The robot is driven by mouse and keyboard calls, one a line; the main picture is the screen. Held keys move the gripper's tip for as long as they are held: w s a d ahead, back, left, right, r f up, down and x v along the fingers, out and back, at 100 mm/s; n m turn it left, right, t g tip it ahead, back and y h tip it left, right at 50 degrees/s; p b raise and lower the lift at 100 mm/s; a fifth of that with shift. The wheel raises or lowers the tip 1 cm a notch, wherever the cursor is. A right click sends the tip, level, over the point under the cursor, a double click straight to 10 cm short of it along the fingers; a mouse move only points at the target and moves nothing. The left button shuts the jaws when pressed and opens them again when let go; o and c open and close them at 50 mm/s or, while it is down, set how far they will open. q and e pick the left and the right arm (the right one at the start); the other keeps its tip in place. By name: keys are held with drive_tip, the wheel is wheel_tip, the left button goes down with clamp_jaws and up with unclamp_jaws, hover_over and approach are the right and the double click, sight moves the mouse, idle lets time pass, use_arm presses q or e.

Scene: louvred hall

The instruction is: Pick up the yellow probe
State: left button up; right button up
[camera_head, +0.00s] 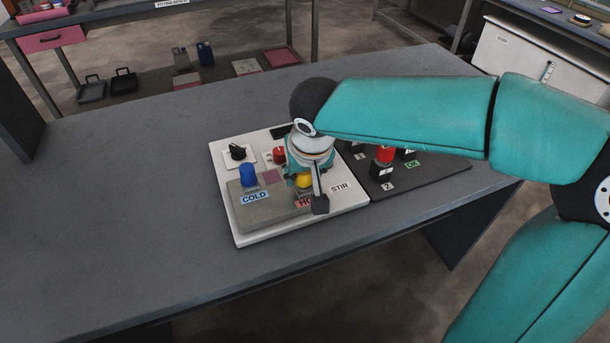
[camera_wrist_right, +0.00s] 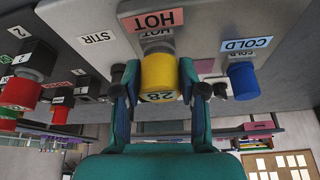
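The yellow probe (camera_wrist_right: 158,76) stands at the HOT label of a grey block and shows between the two fingers of my right gripper (camera_wrist_right: 159,88) in the right wrist view. The fingers are apart, one on each side of it; small gaps seem to show, and I cannot tell that either finger touches it. In the head view the probe (camera_head: 303,181) is partly hidden behind my right gripper (camera_head: 312,190), which reaches down over the block. My left gripper is in neither view.
A blue probe (camera_head: 248,174) stands at the COLD label beside it. The white panel (camera_head: 240,236) also carries a black knob (camera_head: 237,152) and a red knob (camera_head: 279,155). A dark board (camera_head: 420,183) with red-topped parts adjoins it. The table's left side is clear.

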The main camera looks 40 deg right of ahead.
drive_tip(key=c, duration=0.6)
drive_tip(key=shift+r, duration=0.15)
wheel_tip(320, 180, up, 20)
drive_tip(key=p, duration=0.3)
idle(0.4)
